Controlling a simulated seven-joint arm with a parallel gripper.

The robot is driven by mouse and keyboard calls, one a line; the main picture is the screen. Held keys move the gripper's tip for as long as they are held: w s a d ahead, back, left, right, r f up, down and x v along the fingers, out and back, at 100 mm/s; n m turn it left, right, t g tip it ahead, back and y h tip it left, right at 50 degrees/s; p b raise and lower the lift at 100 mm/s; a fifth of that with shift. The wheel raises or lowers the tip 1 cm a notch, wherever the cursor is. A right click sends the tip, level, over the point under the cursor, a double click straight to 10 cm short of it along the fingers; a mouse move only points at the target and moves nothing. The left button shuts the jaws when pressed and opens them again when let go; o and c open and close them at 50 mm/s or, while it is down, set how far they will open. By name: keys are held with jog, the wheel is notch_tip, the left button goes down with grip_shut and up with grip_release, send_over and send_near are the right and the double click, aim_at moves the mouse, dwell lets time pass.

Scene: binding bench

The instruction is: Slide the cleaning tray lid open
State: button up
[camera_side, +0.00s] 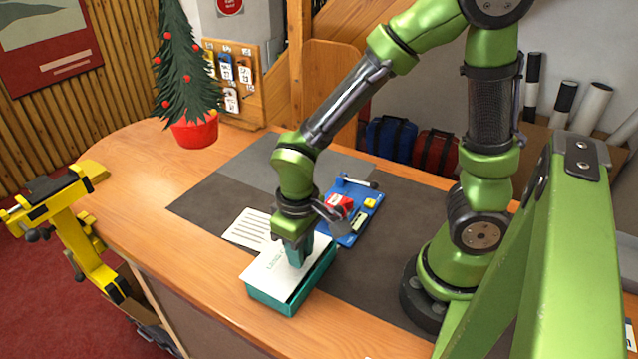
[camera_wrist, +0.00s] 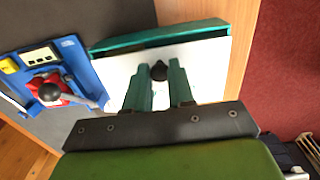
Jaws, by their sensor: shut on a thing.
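The cleaning tray (camera_side: 275,300) is a teal box on the near part of the bench. Its white lid (camera_side: 262,272) lies flat over most of its top, with printed lettering. A narrow dark gap shows between the lid and the tray's right-hand wall; it also shows in the wrist view, along the far teal wall (camera_wrist: 120,43). My gripper (camera_side: 298,258) points down over the lid. In the wrist view its two teal fingers (camera_wrist: 159,82) are at the lid's black knob (camera_wrist: 159,70), shut on it. The fingers hide the knob in the side view.
A printed sheet (camera_side: 246,228) lies behind the tray. A blue organiser (camera_side: 350,228) with a red item (camera_side: 338,206) stands close by at the back right. A small Christmas tree (camera_side: 188,80) and a yellow clamp-like stand (camera_side: 75,215) are at left. The bench left of the tray is clear.

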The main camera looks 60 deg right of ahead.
jog(key=shift+w, duration=3.65)
jog(key=o, duration=0.5)
jog(key=shift+r, duration=5.05)
